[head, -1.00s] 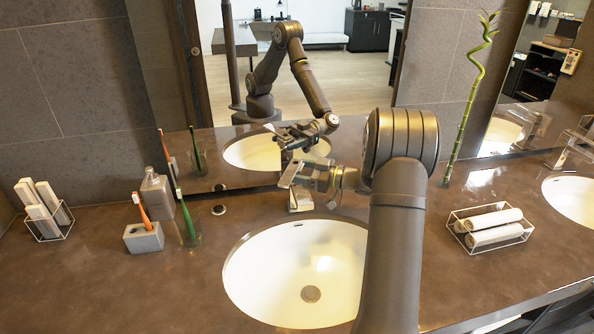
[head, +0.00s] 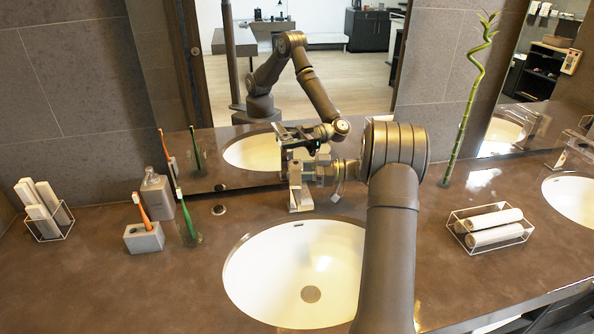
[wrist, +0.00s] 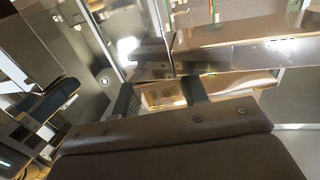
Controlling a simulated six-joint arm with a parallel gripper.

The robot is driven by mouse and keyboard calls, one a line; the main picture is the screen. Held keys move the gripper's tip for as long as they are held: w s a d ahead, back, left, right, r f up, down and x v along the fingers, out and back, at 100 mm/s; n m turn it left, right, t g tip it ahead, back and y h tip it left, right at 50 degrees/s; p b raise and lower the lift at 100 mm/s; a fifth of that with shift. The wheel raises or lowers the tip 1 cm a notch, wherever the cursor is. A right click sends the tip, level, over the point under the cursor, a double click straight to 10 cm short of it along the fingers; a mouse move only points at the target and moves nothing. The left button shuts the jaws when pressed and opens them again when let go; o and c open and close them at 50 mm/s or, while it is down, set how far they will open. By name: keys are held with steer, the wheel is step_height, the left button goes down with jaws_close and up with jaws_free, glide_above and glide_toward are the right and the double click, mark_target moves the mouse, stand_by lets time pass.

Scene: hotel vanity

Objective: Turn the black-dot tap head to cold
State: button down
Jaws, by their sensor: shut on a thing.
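The near tap (head: 299,196) is a metal column at the back edge of the near basin (head: 250,275), in front of the mirror. My gripper (head: 318,172) is at the upper part of this tap, seen side-on in the head view. In the wrist view, my two dark fingers (wrist: 160,97) stand on either side of a shiny tan-toned piece, which I take to be the tap head. My gripper is shut on it. The black dot cannot be made out. My wrist hides part of the tap's right side.
A grey toothbrush holder (head: 144,238), a soap bottle (head: 157,195) and a glass with a green brush (head: 190,232) stand left of the basin. A wire basket of rolled towels (head: 490,227) is at right. The mirror (head: 350,85) rises close behind the tap.

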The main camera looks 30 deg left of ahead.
steer(key=shift+w+n+g+h, duration=0.1)
steer(key=shift+n+g+h, duration=1.05)
steer(key=shift+g, duration=0.35)
steer(key=shift+n+h, duration=0.25)
steer(key=c, duration=0.8)
jaws_free()
steer(key=shift+c, duration=0.2)
steer(key=v, duration=0.7)
steer(key=shift+w, duration=0.2)
